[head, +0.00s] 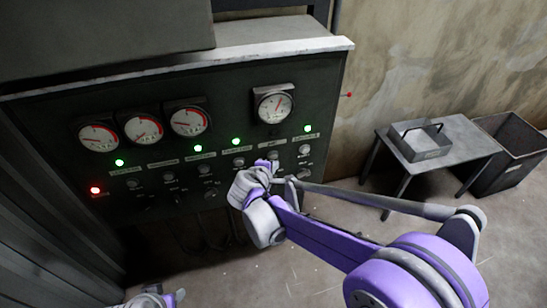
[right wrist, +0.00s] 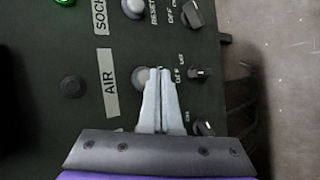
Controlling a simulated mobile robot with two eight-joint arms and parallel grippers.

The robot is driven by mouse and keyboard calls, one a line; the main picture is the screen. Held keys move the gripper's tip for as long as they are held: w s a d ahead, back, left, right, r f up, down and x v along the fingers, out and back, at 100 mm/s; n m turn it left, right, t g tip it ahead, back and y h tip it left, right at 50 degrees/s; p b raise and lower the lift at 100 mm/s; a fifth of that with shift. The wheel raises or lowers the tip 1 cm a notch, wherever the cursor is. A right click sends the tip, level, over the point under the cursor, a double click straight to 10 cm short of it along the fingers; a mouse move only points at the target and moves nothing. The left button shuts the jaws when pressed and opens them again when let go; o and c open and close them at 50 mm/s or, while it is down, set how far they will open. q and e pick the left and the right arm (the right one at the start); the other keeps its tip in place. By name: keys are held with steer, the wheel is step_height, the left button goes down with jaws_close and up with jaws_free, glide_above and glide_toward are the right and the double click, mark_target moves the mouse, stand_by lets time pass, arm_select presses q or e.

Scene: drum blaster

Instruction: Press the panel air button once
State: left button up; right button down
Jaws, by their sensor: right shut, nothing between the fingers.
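The control panel (head: 60,130) fills the left of the head view. The air button (right wrist: 141,77) is a round grey knob beside the white AIR label (right wrist: 109,85) in the right wrist view. A dark, unlit lamp (right wrist: 72,87) sits on the label's other side. My right gripper (right wrist: 161,75) is shut and empty. Its fingertips overlap the button's right edge in that view; I cannot tell if they touch it. In the head view my right gripper (head: 270,170) is just below the panel's button row. Part of my left gripper (head: 158,296) shows at the bottom edge, its jaws unclear.
Dials (head: 273,104), green lamps (head: 307,128) and one red lamp (head: 95,190) line the panel. A small table (head: 465,137) with a tray (head: 420,142) and a bin (head: 510,150) stand at right.

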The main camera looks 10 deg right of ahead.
steer(key=shift+w, duration=0.1)
stand_by(0.4)
steer(key=shift+w, duration=0.3)
steer(key=shift+w, duration=0.45)
stand_by(0.7)
steer(key=shift+s, duration=0.9)
steer(key=s, duration=0.5)
stand_by(0.3)
stand_by(0.6)
